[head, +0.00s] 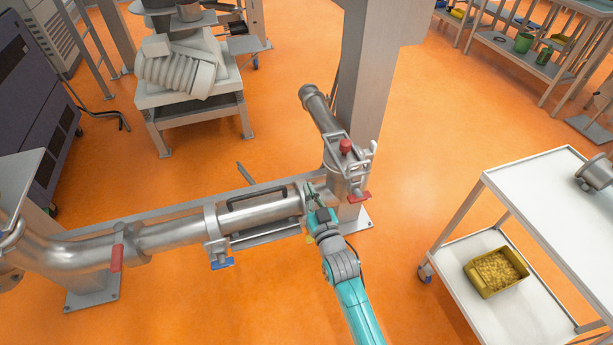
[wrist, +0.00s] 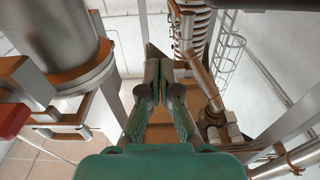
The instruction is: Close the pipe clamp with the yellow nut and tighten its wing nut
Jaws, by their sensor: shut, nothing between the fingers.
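My gripper (head: 312,192) is shut and empty at the right end of the long steel pipe (head: 262,212), beside the upright valve body (head: 340,178). A small patch of yellow (head: 309,238), apparently the yellow wing nut, shows just left of my wrist. The clamp it belongs to is mostly hidden behind my gripper, so I cannot tell whether it is open or closed. In the wrist view the shut fingers (wrist: 157,72) point ahead with nothing between them. A large steel pipe with a clamp band (wrist: 75,75) stands close on their left. No yellow nut shows there.
Other clamps have a blue wing nut (head: 221,262) and red wing nuts (head: 115,257) (head: 358,197). A grey post (head: 372,90) stands behind the valve. A white cart (head: 545,200) with a yellow bin (head: 496,271) is at right. Orange floor between is clear.

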